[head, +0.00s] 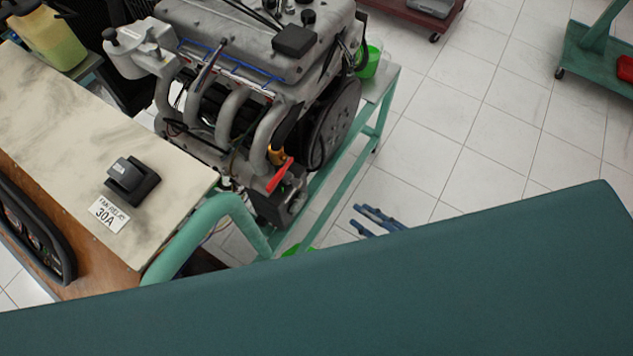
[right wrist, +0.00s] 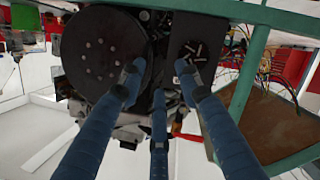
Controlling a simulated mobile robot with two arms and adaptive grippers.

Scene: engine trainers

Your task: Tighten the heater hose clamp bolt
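The engine (head: 262,60) stands on a teal frame in the head view, with a large dark pulley (head: 336,125) on its right side. I cannot make out a heater hose clamp bolt in either view. A red-ended part (head: 280,178) with an orange piece above it shows low on the engine. My right gripper (head: 378,219) is to the right of the frame, apart from the engine. In the right wrist view its blue fingers (right wrist: 160,82) are spread and empty, facing the pulley (right wrist: 103,52) and a smaller dark round part. My left gripper is not in view.
A bench panel (head: 90,150) with a black relay box (head: 132,180) is at left. A teal rail (head: 205,222) bends beside it. A green container (head: 370,62) sits behind the engine. A large dark teal surface (head: 400,290) fills the bottom.

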